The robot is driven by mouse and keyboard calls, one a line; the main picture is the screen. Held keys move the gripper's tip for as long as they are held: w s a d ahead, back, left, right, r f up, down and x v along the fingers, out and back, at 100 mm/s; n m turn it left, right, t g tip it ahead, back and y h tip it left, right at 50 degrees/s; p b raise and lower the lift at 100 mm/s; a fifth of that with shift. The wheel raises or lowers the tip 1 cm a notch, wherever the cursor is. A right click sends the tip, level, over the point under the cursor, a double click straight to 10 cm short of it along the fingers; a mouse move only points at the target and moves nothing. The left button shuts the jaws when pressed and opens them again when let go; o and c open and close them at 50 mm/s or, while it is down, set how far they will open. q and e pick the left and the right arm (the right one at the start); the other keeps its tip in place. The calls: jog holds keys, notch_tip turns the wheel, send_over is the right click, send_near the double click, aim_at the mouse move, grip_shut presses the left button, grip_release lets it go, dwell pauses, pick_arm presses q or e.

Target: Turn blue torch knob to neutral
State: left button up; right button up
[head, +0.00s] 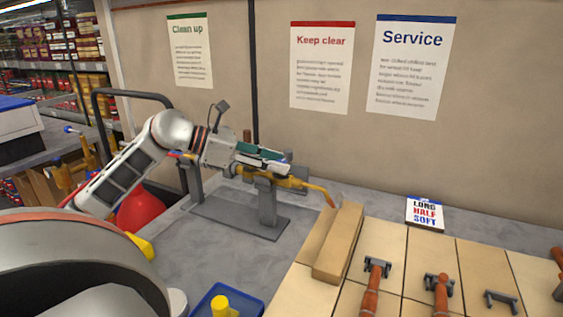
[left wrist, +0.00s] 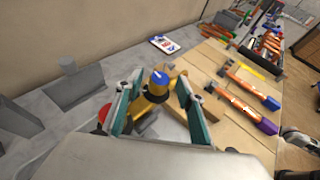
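A yellow torch (head: 295,183) rests on a grey metal stand (head: 268,203) on the bench, with its orange nozzle pointing right. Its blue knob (left wrist: 159,78) shows in the left wrist view on top of the yellow torch body (left wrist: 150,100). In the head view my gripper hides the knob. My left gripper (head: 276,161) is over the torch, its teal fingers also in the left wrist view (left wrist: 160,84). They are open, one on each side of the knob, with gaps visible. I cannot tell the knob's turn position. My right gripper is not in view.
A wooden block (head: 338,242) lies right of the stand, near orange-handled tools (head: 370,297) on wooden boards. A printed card (head: 425,213) lies by the wall. A blue tray (head: 240,309) is in front; a red rounded object (head: 141,213) is left. The wall stands close behind.

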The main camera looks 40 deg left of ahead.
pick_arm(q)
jog(key=shift+x, duration=1.05)
jog(key=shift+c, duration=0.3)
grip_shut()
jog(key=shift+n+t+y, duration=0.4)
jog(key=shift+n+y, duration=0.3)
jog(key=shift+o, duration=0.3)
grip_release()
